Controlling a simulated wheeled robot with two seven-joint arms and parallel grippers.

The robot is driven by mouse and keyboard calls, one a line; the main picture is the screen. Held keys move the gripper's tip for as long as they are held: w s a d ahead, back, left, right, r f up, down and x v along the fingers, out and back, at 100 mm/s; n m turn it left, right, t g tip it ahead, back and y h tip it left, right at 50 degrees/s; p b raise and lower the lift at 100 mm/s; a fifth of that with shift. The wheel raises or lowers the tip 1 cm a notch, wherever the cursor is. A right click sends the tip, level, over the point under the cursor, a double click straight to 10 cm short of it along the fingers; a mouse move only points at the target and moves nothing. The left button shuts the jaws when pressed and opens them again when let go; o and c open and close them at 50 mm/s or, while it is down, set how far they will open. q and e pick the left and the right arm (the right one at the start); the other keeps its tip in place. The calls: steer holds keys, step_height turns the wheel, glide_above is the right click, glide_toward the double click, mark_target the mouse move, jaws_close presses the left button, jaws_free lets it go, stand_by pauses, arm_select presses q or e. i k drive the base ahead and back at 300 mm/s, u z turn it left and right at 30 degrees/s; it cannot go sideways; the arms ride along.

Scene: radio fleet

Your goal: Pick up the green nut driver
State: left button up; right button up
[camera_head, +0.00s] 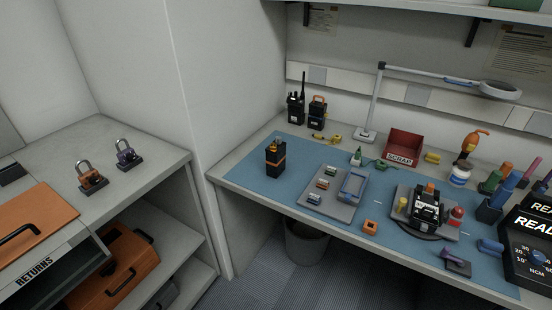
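On the right of the workbench, upright coloured handles stand in dark holders. A green handle (493,181), which looks like the green nut driver, stands at the left of this group. A larger blue handle (503,190) tilts just in front of it, and a reddish handle (533,166) is to the right. The lower part of the green handle is partly hidden. Neither of my grippers is in view.
A black "READY" device (537,257) stands at the right edge. A turntable with a radio (428,207), a white jar (460,175) and a red scrap bin (404,145) stand nearby. A lamp (498,90) overhangs the bench. Bare blue mat (250,178) lies at left.

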mark_target(490, 185)
steer(key=k, duration=0.5)
steer(key=z, duration=0.3)
steer(key=i, duration=0.45)
steer(key=z, duration=1.2)
